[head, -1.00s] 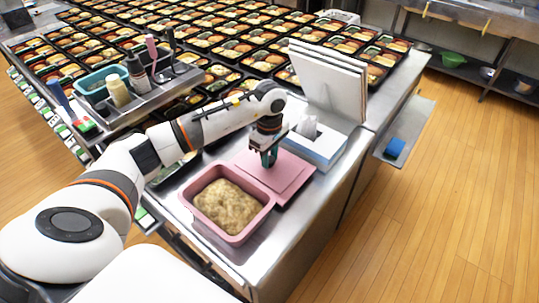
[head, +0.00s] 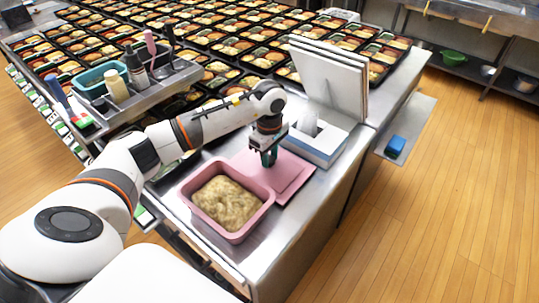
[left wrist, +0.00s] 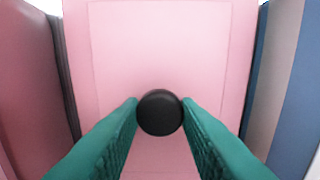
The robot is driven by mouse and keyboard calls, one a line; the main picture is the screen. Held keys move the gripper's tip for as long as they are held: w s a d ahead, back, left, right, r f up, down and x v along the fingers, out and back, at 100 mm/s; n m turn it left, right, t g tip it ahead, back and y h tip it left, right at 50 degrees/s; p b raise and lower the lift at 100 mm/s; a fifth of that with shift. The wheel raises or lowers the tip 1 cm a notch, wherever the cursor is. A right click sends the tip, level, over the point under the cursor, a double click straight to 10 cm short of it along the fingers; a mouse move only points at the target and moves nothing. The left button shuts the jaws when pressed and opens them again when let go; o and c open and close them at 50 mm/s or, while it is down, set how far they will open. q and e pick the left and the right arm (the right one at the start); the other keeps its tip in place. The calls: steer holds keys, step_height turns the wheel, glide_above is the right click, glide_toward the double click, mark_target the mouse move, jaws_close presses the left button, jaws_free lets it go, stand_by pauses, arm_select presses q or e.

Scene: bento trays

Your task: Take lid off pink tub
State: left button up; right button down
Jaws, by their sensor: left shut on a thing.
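The pink tub (head: 247,222) stands open near the corner of the steel table, filled with a pale brown, lumpy food. Its pink lid (head: 291,182) lies flat beside the tub, on the side toward the white-and-blue box. My left gripper (head: 268,160) is over the lid, pointing down. In the left wrist view its green fingers (left wrist: 160,118) are closed on the lid's round black knob (left wrist: 160,112), and the flat pink lid (left wrist: 160,50) fills the middle. Whether the lid rests on the table or hovers just above it, I cannot tell. My right gripper is not in view.
A white-and-blue box (head: 318,148) stands close behind the lid, with white upright panels (head: 327,85) behind it. A grey caddy (head: 165,80) with bottles is at the left. Many filled bento trays (head: 230,45) cover the back. Bare steel shows right of the tub.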

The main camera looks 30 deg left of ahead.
arm_select(q)
steer(key=shift+f+b, duration=0.3)
steer(key=shift+f, duration=0.05)
steer(key=o, duration=1)
steer(key=shift+o, duration=0.2)
